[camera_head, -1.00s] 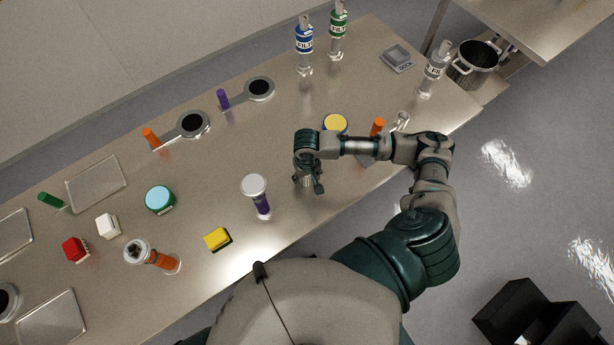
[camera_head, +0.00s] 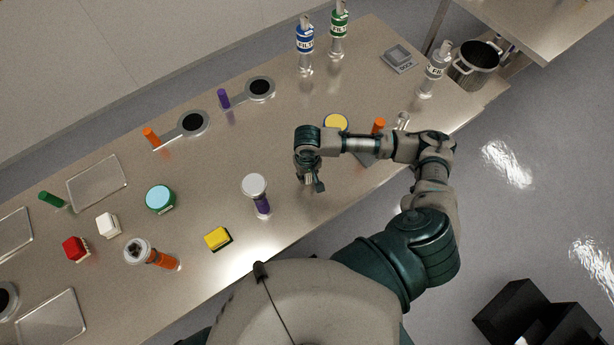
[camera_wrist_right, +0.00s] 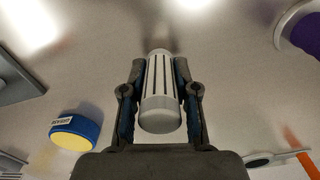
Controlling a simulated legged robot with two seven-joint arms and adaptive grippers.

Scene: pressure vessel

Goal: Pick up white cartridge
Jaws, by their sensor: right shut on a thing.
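The white cartridge (camera_wrist_right: 160,92) shows in the right wrist view, a ribbed white cylinder with dark grooves. It lies between the two fingers of my right gripper (camera_wrist_right: 160,95), which is shut on it from both sides. In the head view my right gripper (camera_head: 309,184) points down at the table's right-centre part, and the cartridge there is mostly hidden by the hand. Whether the cartridge touches the table is hard to tell. My left gripper is not in view.
A white-capped purple cylinder (camera_head: 256,190) stands left of the hand. A yellow-topped round tin (camera_head: 335,123) sits behind it and also shows in the wrist view (camera_wrist_right: 74,132). A yellow sponge (camera_head: 217,238) lies near the front edge. Filter bottles (camera_head: 304,48) stand at the back.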

